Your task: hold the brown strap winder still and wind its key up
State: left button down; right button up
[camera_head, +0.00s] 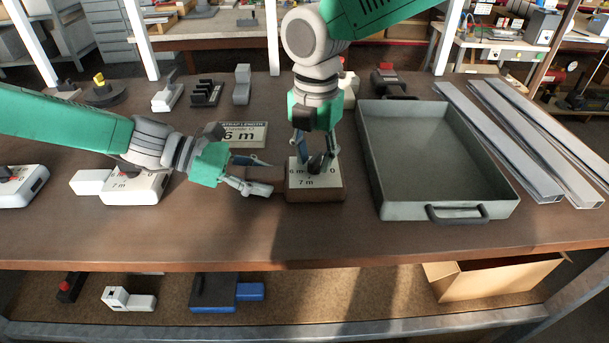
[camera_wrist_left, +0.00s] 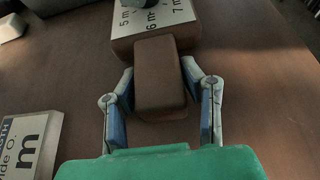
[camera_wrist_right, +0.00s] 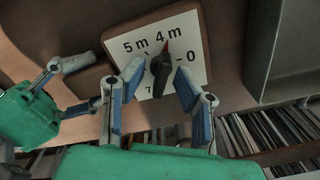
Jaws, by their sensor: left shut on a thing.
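The brown strap winder (camera_head: 315,193) sits on the bench near the middle, with a white dial face marked in metres. In the left wrist view its brown end block (camera_wrist_left: 160,75) lies between the fingers of my left gripper (camera_head: 266,177), which is shut on it. My right gripper (camera_head: 315,163) points down over the dial. In the right wrist view its fingers stand on either side of the dark key (camera_wrist_right: 160,70), with gaps showing, so it looks open. A red pointer tip shows near "4 m". The fingers hide part of the dial.
A grey tray (camera_head: 376,185) with a front handle stands just right of the winder, and long metal profiles (camera_head: 520,150) lie beyond it. A sign reading "6 m" (camera_head: 242,130) stands behind. A white winder (camera_head: 125,188) sits under my left arm. Bench front is clear.

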jog(key=shift+c, duration=0.4)
grip_shut()
jog(key=n, duration=0.6)
jog(key=n, duration=0.6)
jog(key=shift+o, duration=0.4)
grip_release()
